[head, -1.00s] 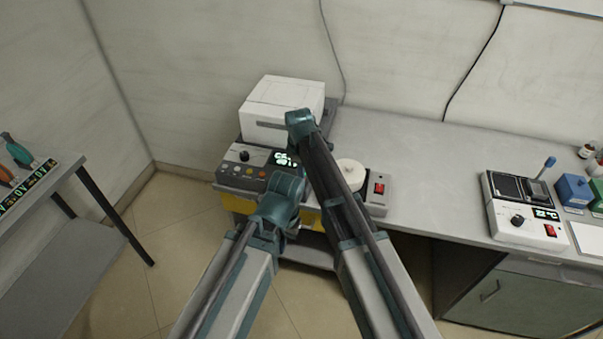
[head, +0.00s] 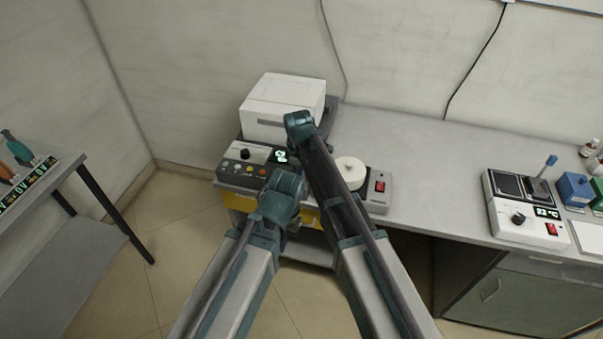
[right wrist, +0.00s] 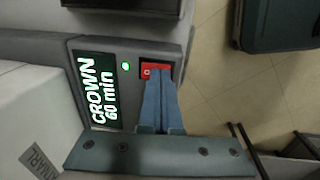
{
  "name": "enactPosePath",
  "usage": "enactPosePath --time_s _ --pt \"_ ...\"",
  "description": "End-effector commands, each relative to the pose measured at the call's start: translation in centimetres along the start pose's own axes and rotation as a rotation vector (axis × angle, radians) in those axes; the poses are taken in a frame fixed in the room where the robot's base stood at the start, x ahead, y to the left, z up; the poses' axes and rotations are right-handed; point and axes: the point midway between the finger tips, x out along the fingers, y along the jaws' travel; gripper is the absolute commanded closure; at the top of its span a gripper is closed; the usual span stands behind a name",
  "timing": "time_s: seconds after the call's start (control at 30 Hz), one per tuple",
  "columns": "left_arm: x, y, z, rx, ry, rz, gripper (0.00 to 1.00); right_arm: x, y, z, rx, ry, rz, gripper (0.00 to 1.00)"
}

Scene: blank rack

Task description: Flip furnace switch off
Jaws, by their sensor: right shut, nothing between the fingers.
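The furnace is a white box (head: 280,100) above a grey control panel (head: 240,172) with a knob, several coloured buttons and a lit display, at the middle left of the head view. In the right wrist view a panel display (right wrist: 97,91) reads "CROWN 60 min", beside a lit green lamp (right wrist: 126,66). The red furnace switch (right wrist: 157,68) sits at the panel's right end. My right gripper (right wrist: 158,83) is shut and empty, its fingertips at the lower edge of the switch and partly covering it. Contact cannot be told. My arms hide this switch in the head view. My left gripper is not visible.
A small device with a white round top (head: 350,171) and its own red switch (head: 380,187) stands right of the furnace. Another device (head: 525,222) with a red switch is farther right. The counter (head: 430,170) between them is clear. A shelf table (head: 60,250) stands left.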

Motion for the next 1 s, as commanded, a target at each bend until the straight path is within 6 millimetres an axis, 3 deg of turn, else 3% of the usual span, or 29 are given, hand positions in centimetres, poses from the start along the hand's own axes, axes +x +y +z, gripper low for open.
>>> enactPosePath --time_s 0.27,0.47,1.0 --pt "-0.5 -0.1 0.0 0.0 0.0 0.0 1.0 -0.5 0.2 0.0 0.001 0.0 0.002 1.0" --pt "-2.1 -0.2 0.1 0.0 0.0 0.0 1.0 -2.1 0.0 -0.1 0.002 0.0 0.002 1.0" --pt "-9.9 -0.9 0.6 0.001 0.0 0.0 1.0 -10.1 -0.3 -0.4 0.003 0.0 0.0 1.0"
